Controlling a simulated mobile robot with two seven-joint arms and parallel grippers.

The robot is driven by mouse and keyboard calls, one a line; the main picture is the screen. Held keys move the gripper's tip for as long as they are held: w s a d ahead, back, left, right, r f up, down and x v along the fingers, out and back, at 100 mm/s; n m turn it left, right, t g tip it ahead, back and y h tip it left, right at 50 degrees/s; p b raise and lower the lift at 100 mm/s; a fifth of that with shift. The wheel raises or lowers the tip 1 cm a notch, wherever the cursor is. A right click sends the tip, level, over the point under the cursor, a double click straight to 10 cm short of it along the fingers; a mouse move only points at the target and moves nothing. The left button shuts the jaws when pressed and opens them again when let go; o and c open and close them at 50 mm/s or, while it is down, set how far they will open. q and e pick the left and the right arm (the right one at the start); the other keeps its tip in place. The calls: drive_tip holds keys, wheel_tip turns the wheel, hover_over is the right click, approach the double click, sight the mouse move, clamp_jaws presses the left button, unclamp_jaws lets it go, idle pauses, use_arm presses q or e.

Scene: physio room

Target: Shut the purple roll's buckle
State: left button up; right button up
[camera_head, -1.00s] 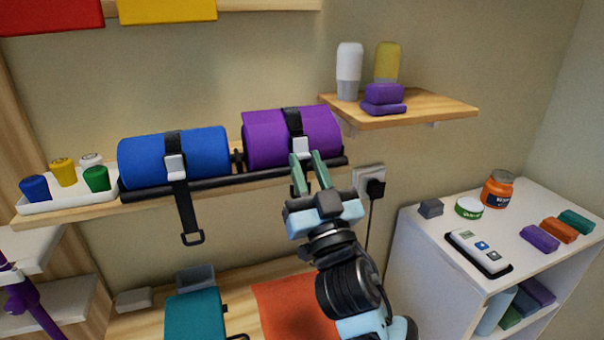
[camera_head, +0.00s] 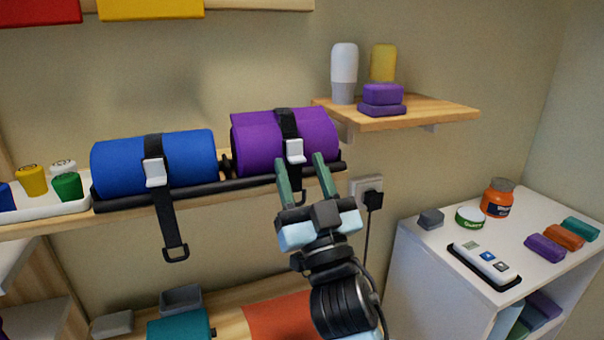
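The purple roll (camera_head: 255,140) lies on the black rack on the wall shelf, with a black strap (camera_head: 286,122) around it. Its pale buckle (camera_head: 294,150) is on the roll's front. Whether the buckle is open or shut is too small to tell. My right gripper (camera_head: 299,162) is just below and in front of the buckle, its two green fingers spread apart and empty. The fingertips are either side of the buckle's lower end; contact cannot be told. A short piece of black strap shows between the fingers below the rack. My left gripper is not in view.
A blue roll (camera_head: 190,160) lies left of the purple one, its strap end (camera_head: 170,225) hanging down. A small shelf (camera_head: 420,112) with bottles and purple blocks is at the upper right. A white cabinet (camera_head: 420,260) stands at the right, near a wall socket with a plug (camera_head: 373,198).

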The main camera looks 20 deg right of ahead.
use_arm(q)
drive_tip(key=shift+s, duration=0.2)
use_arm(e)
drive_tip(key=shift+s+f, duration=0.15)
drive_tip(key=shift+f, duration=0.05)
use_arm(q)
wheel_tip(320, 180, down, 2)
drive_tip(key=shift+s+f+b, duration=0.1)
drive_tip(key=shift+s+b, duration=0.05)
drive_tip(key=shift+b, duration=0.95)
use_arm(e)
drive_tip(key=v, duration=0.7)
drive_tip(key=shift+s, duration=0.15)
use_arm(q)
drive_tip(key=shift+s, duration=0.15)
